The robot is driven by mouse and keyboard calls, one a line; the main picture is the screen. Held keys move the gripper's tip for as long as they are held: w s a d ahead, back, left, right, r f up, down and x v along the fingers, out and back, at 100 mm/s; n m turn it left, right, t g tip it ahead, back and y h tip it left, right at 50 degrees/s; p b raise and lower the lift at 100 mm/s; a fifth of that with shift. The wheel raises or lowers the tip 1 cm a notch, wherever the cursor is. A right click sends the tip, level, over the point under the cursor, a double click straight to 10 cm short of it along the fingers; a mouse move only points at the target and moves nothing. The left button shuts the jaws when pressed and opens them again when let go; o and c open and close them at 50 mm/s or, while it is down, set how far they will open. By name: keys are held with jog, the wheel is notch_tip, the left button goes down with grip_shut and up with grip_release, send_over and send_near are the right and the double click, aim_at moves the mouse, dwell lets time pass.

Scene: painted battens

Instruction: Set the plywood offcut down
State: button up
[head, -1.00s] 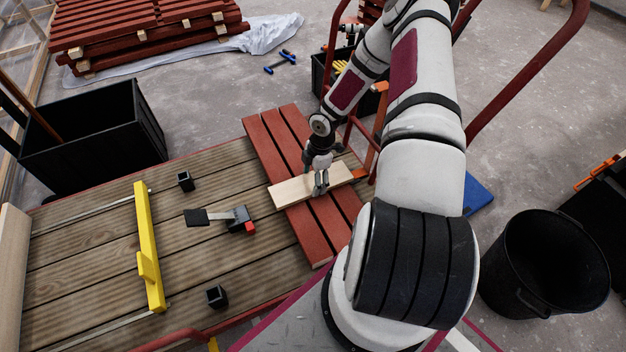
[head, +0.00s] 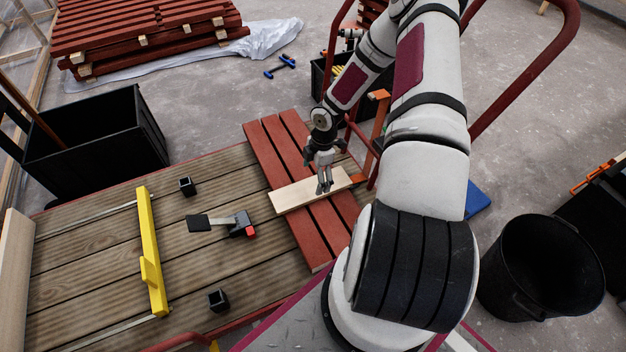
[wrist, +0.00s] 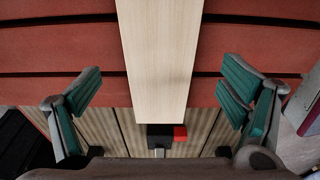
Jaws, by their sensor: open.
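The plywood offcut (head: 294,195) is a pale flat board lying across the red painted battens (head: 293,148) on the plank table. In the wrist view the offcut (wrist: 160,60) runs down the middle, between the spread fingers and clear of both. My gripper (head: 325,189) is open just above the offcut's middle in the head view, and its green-padded fingers (wrist: 159,95) show wide apart in the wrist view. The fingertips hide a little of the board in the head view.
A scraper-like tool with a red part (head: 240,224), a yellow bar (head: 151,250) and two small black blocks (head: 187,186) lie on the planks. A black crate (head: 95,150) stands behind left, a black bucket (head: 545,265) at right. Planks between the yellow bar and battens are partly free.

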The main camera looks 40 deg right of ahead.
notch_tip(320, 180, up, 25)
jog(key=s+m+g+h+p, duration=0.2)
jog(key=m+h+p, duration=0.1)
jog(key=h, duration=0.1)
jog(key=s+a+r+m+h, duration=0.1)
jog(key=s+a+r+m, duration=0.15)
jog(key=r, duration=0.45)
jog(key=s+a+r+m, duration=0.2)
jog(key=s+a+r, duration=0.1)
jog(key=r, duration=0.4)
jog(key=s+a+r+m+t+y, duration=0.1)
jog(key=s+a+r+m, duration=0.2)
jog(key=s+a+r, duration=0.2)
jog(key=s+a+r+m+y, duration=0.2)
jog(key=s+a+r+m, duration=0.2)
jog(key=s+a, duration=0.8)
jog(key=s+r, duration=0.2)
jog(key=s, duration=0.2)
jog(key=shift+s+a+t, duration=0.15)
jog(key=shift+s+t, duration=0.05)
jog(key=shift+t, duration=0.2)
